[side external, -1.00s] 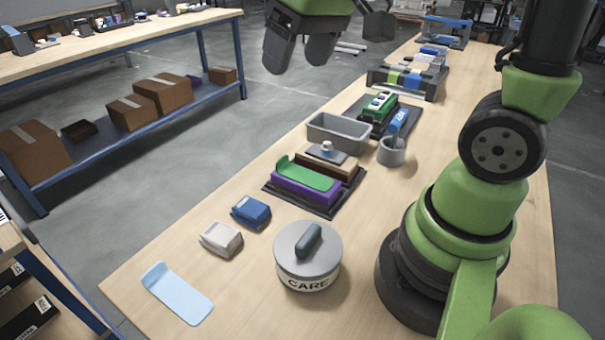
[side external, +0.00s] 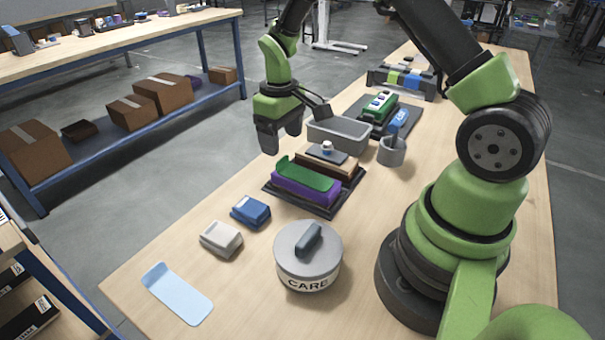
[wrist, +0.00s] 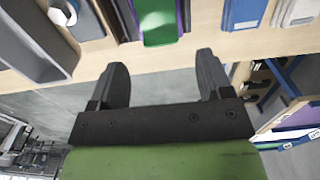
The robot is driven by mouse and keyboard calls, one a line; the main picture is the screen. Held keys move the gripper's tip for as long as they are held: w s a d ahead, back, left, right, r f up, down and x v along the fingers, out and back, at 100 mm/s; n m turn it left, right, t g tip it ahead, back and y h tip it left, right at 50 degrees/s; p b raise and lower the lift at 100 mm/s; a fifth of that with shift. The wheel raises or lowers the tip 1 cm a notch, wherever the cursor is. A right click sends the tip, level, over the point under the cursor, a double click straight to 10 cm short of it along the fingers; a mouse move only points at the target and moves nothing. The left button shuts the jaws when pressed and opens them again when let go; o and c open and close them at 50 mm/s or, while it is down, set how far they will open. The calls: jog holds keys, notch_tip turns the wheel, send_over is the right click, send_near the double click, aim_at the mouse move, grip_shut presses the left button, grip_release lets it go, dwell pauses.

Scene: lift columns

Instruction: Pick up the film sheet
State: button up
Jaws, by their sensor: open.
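The film sheet appears to be the thin light-blue sheet (side external: 178,294) with a turned-up end, lying flat at the table's near left edge in the side external view. It does not show in the wrist view. A green sheet with a similar curled end (side external: 305,174) lies on a purple block (side external: 300,190); the green sheet also shows in the wrist view (wrist: 158,22). My gripper (side external: 280,138) is open and empty, above the table's left edge beside the grey bin. Its two fingers also show apart in the wrist view (wrist: 162,75). It is well away from the light-blue sheet.
A grey bin (side external: 338,134) stands right of my gripper. A blue block (side external: 250,212), a white block (side external: 221,239) and a round lidded pot marked CARE (side external: 308,262) stand between the purple block and the light-blue sheet. The tabletop around the light-blue sheet is mostly clear.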

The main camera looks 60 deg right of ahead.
aim_at(305, 173)
notch_tip(305, 173, down, 5)
jog(key=shift+w+f, duration=0.1)
jog(key=c, duration=0.9)
